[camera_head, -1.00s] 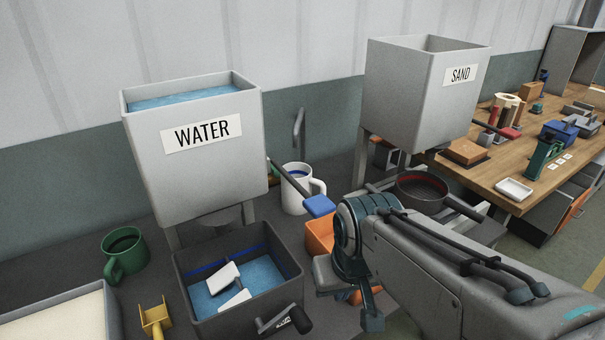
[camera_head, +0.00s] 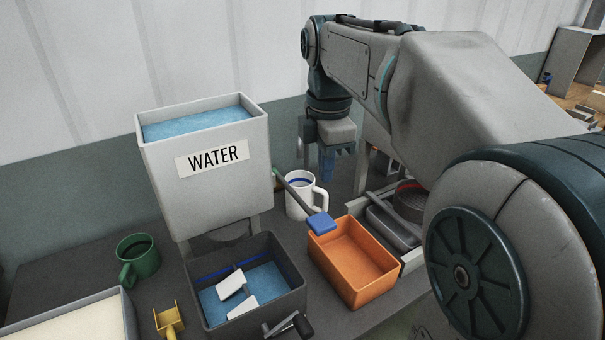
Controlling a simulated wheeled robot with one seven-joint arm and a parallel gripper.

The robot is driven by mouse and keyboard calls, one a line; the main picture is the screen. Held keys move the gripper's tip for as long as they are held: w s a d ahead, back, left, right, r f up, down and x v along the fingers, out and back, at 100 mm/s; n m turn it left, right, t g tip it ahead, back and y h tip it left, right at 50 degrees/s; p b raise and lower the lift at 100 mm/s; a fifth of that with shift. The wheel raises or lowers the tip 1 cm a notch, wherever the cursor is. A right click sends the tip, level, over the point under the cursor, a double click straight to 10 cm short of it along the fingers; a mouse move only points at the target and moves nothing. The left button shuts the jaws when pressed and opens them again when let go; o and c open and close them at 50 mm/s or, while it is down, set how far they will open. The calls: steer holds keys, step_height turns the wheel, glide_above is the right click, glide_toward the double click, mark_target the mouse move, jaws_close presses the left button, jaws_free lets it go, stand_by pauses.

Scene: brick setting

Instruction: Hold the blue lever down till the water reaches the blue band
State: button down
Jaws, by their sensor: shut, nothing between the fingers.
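The blue lever (camera_head: 321,223) is a blue pad on a dark rod, sticking out from the right side of the grey WATER tank (camera_head: 190,185). My gripper (camera_head: 327,176) points down with its fingers together, above and behind the pad and apart from it. The dark bin (camera_head: 295,272) below the tank holds water (camera_head: 262,283) with a white paddle wheel (camera_head: 235,290) in it. A blue band (camera_head: 215,272) runs along the bin's inner wall; the water surface looks below it. A white mug (camera_head: 297,202) behind the lever also has a blue band inside.
An orange tray (camera_head: 352,285) stands right of the dark bin, under the lever pad. A green mug (camera_head: 137,262), a yellow scoop (camera_head: 168,320) and a pale sand-filled tray (camera_head: 75,322) are at left. A dark pan (camera_head: 410,200) is near my arm.

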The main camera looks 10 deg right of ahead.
mark_target(322, 222)
steer(key=r+n, duration=0.1)
steer(key=w+r+n, duration=0.1)
steer(key=shift+w+d+r+n, duration=0.1)
steer(key=shift+w+r+n, duration=0.05)
steer(key=shift+r+n, duration=0.15)
steer(key=shift+f, duration=0.2)
step_height(322, 222, down, 14)
steer(key=shift+r+p, duration=0.15)
steer(key=shift+p, duration=0.9)
